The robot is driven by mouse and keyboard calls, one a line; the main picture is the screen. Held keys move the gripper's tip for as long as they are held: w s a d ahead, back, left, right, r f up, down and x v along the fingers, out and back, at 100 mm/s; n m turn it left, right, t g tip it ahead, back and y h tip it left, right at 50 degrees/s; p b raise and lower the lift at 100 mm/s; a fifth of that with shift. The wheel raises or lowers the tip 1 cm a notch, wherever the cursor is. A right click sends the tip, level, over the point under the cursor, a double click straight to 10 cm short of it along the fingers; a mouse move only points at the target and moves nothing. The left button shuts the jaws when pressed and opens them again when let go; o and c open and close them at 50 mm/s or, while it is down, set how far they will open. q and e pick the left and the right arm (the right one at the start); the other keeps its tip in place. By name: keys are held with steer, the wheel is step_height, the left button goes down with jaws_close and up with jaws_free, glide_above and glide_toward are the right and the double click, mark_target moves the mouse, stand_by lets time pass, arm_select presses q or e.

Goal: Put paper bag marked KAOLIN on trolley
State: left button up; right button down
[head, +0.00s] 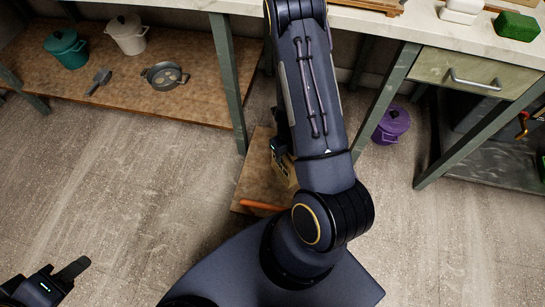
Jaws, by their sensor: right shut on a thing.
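My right gripper (281,155) is partly hidden behind my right arm. It is shut on a tan paper bag (284,173), of which only a small part shows; no KAOLIN marking can be read. The bag is over the wooden top of the trolley (251,184), which has an orange handle bar (262,206) at its near end. I cannot tell if the bag touches the trolley top. My arm and base hide the trolley's right part. My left gripper (72,270) is at the lower left, away from the trolley; one finger shows clearly, and its opening cannot be judged.
A bench with a low wooden shelf (150,100) stands behind on the left, holding a teal pot (67,50), a cream pot (128,36) and a pan (165,76). A purple pot (391,125) is on the floor at right. The left floor is clear.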

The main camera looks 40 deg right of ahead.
steer(key=w+a+f+b, duration=0.1)
steer(key=w+f+b, duration=0.2)
steer(key=w+f, duration=0.4)
steer(key=shift+a+f+b, duration=0.35)
steer(key=shift+a+f, duration=0.05)
steer(key=shift+f, duration=1.05)
steer(key=shift+f, duration=0.15)
steer(key=c, duration=0.6)
jaws_free()
steer(key=shift+s, duration=0.1)
